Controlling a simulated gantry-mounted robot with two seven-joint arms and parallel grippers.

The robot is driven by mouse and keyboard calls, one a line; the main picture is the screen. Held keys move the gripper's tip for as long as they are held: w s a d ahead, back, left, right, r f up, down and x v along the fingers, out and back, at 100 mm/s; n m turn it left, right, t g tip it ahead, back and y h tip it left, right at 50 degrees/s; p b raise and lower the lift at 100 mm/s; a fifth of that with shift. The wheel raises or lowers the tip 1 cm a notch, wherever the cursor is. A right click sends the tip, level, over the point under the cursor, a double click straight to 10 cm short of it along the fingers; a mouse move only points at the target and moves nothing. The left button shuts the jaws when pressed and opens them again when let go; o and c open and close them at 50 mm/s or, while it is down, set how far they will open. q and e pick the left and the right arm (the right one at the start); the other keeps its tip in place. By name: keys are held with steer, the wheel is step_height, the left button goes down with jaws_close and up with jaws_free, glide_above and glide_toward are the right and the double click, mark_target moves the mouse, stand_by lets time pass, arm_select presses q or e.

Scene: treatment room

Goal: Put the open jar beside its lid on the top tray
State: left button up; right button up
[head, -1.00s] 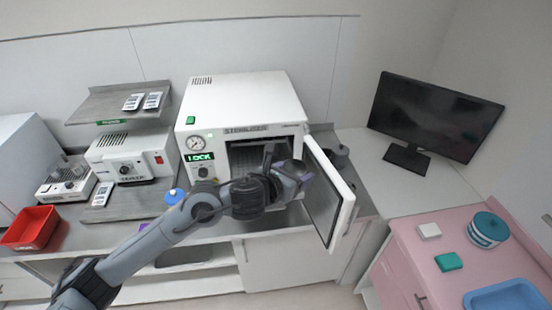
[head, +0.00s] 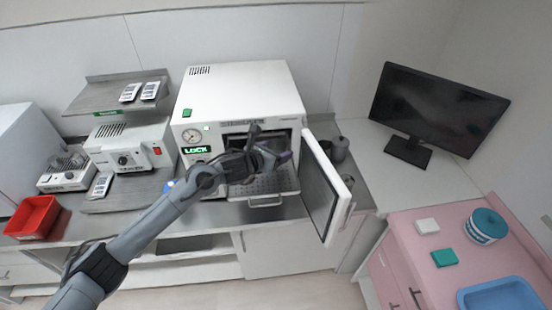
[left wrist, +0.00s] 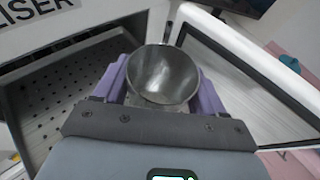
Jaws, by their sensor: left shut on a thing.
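My left gripper (head: 277,157) is at the open mouth of the white sterilizer (head: 240,92). Its purple fingers are shut on an open, empty metal jar (left wrist: 162,77), which shows clearly between them in the left wrist view. In the head view the gripper mostly hides the jar. A perforated metal tray (head: 268,184) with a front handle sticks out of the sterilizer below the gripper. Perforated tray surface (left wrist: 50,100) also shows left of the jar in the left wrist view. I cannot make out a lid. My right gripper is not in view.
The sterilizer's door (head: 325,190) stands open to the right of the gripper. A dark grey cylindrical container (head: 340,148) stands on the counter behind the door. A pink cabinet (head: 405,235) with a blue tray (head: 500,298) is at the lower right. A red bin (head: 32,217) is at the left.

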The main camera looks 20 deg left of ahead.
arm_select(q)
steer(key=shift+w+f+p, duration=0.1)
steer(key=shift+f+p, duration=0.35)
steer(key=shift+f, duration=1.55)
steer(key=shift+a, duration=0.1)
steer(key=shift+f, duration=0.15)
steer(key=shift+f+b, duration=0.15)
steer(key=shift+b, duration=0.15)
steer(key=o, duration=1.2)
steer(key=shift+c, duration=0.2)
